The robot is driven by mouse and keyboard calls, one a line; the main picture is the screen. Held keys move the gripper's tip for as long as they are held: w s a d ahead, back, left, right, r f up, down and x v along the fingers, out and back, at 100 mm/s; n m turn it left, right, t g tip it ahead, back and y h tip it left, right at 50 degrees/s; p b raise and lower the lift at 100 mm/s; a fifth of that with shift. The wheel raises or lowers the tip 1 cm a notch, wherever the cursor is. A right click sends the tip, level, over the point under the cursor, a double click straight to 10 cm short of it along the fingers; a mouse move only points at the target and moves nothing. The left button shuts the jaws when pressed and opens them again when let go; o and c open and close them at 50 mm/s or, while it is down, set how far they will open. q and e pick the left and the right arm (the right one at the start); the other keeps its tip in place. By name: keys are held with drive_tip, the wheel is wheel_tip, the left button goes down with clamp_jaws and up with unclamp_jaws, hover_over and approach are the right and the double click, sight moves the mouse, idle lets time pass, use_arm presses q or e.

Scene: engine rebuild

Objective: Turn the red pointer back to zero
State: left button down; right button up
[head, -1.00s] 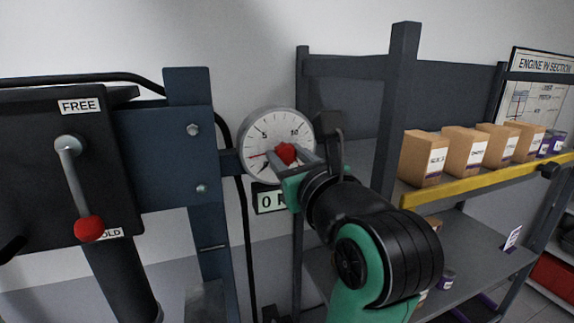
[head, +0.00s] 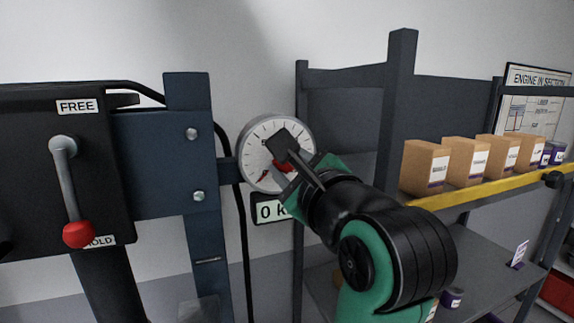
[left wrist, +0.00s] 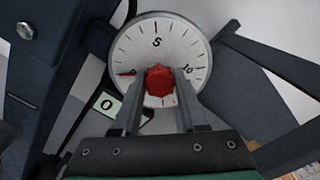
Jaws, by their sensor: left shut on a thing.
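The round white gauge (head: 252,140) has a grey rim and black numbers, with 5 and 10 readable. It also shows in the left wrist view (left wrist: 180,35). My left gripper (head: 284,162) is in front of the dial, its fingers shut on the red knob (left wrist: 160,82) at the middle. The red pointer (head: 263,177) points to the lower left in the head view. In the left wrist view its red tip (left wrist: 126,73) lies at the left, near the start of the scale. The fingers hide part of the dial. My right gripper is not in view.
A blue post (head: 188,150) and a black box with a red-knobbed lever (head: 70,185) stand left of the gauge. A sign (head: 268,209) hangs below it, partly hidden. At right, a shelf with a yellow edge (head: 470,187) holds several cardboard boxes (head: 425,168).

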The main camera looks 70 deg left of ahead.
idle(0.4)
use_arm(q)
drive_tip(key=shift+c, duration=2.2)
unclamp_jaws()
drive_tip(key=shift+d, duration=0.1)
drive_tip(key=d+b, duration=0.1)
drive_tip(key=d, duration=1)
drive_tip(key=shift+s+d, duration=0.15)
drive_tip(key=shift+d, duration=0.1)
